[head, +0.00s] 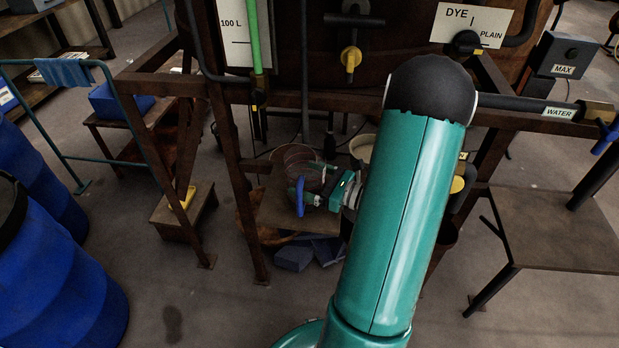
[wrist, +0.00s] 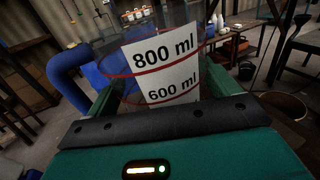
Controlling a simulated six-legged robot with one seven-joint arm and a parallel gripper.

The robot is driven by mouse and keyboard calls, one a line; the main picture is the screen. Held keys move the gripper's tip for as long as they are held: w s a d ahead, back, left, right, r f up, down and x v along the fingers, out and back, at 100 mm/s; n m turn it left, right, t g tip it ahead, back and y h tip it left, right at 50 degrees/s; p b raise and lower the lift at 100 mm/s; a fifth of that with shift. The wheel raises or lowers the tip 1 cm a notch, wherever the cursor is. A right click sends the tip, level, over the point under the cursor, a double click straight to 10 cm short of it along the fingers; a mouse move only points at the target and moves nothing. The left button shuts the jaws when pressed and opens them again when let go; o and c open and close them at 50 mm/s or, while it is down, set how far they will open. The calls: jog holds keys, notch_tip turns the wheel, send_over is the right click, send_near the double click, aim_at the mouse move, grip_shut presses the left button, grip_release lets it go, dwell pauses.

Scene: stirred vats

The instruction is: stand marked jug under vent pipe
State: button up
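The marked jug (wrist: 165,70) is clear, with a white scale reading 800 ml and 600 ml, red rings and a blue handle (wrist: 68,70). In the head view its blue handle (head: 300,197) shows beneath the vat, above a low brown board. My gripper (head: 322,194) has its teal fingers on both sides of the jug body and appears shut on it; the contact is partly hidden. The jug looks roughly upright in the head view. A grey vertical pipe (head: 304,75) comes down in front of the vat, but no label shows whether it is the vent pipe.
The low board (head: 272,212) lies under the vat frame (head: 250,190). A pale bucket (head: 362,148) stands behind my arm. Blue blocks (head: 293,257) lie on the floor. Blue drums (head: 60,290) stand left; a brown table (head: 560,225) stands right.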

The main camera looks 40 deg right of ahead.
jog(key=shift+o, duration=1)
jog(key=shift+r, duration=0.1)
jog(key=shift+s+d, duration=0.1)
jog(key=shift+s, duration=0.2)
jog(key=v, duration=1.1)
jog(key=shift+s, duration=0.25)
jog(key=shift+r, duration=0.1)
dwell(0.9)
